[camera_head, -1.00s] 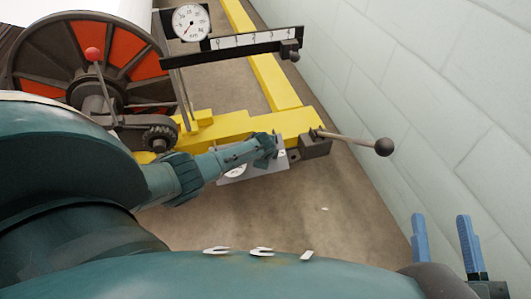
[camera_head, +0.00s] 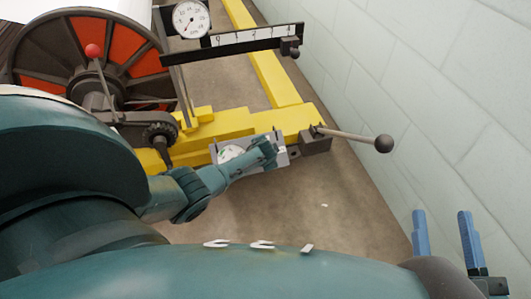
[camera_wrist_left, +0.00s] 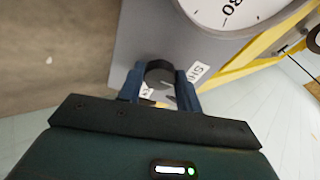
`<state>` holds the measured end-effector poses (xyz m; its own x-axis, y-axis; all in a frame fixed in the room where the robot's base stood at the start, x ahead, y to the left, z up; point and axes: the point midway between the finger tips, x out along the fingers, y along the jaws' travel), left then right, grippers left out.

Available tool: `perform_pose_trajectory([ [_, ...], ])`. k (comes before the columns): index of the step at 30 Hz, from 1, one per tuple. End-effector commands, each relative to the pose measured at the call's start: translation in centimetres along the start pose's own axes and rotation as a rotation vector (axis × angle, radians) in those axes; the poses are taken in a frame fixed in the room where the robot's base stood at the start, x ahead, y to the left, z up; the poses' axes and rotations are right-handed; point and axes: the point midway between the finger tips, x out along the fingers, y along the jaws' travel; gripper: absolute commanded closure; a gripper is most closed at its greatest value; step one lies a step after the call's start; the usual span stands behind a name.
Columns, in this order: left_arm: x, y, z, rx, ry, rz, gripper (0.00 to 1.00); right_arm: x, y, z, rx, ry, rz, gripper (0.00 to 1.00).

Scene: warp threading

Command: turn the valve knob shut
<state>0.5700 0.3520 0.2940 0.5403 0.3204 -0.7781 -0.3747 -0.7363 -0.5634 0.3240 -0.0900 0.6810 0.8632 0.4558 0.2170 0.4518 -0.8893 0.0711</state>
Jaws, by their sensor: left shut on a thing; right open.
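The valve knob (camera_wrist_left: 160,74) is a dark round knob on a grey panel (camera_wrist_left: 140,35), between the blue fingers of my left gripper (camera_wrist_left: 160,86) in the left wrist view. The fingers are shut on it. A white label (camera_wrist_left: 198,71), partly readable as "SHUT", lies just right of the knob, and a second label is partly hidden between the fingers. In the head view my left gripper (camera_head: 268,150) is at the grey panel (camera_head: 221,146), where it hides the knob. My right gripper (camera_head: 442,230) is open and empty at the lower right, by the wall.
A white dial gauge (camera_wrist_left: 228,10) is on the panel beside the knob. The panel sits against a yellow frame (camera_head: 225,125). A lever with a dark ball (camera_head: 383,143) sticks out to the right. A red-topped lever (camera_head: 93,51) and a red-and-black wheel (camera_head: 50,48) stand at left.

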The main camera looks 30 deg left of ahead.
Motion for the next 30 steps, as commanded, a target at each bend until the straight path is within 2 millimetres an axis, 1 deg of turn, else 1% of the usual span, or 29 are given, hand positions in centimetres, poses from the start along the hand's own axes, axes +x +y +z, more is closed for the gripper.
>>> perform_pose_trajectory([
  [15, 0.03, -0.03, 0.17, -0.021, -0.004, -0.004, 0.88, 0.07, -0.06, -0.19, 0.000, 0.006, -0.004, 0.52],
  [16, 0.03, -0.03, 0.16, -0.021, -0.004, -0.003, 0.63, 0.07, -0.06, -0.20, 0.001, 0.006, -0.004, 0.52],
  [23, 0.02, 0.00, 0.10, -0.019, -0.002, -0.003, 0.44, 0.01, -0.11, -0.17, 0.002, 0.005, -0.003, 0.52],
  [30, -0.06, -0.01, 0.03, -0.018, -0.001, -0.003, 0.44, -0.14, -0.18, -0.07, 0.007, -0.001, -0.003, 0.52],
])
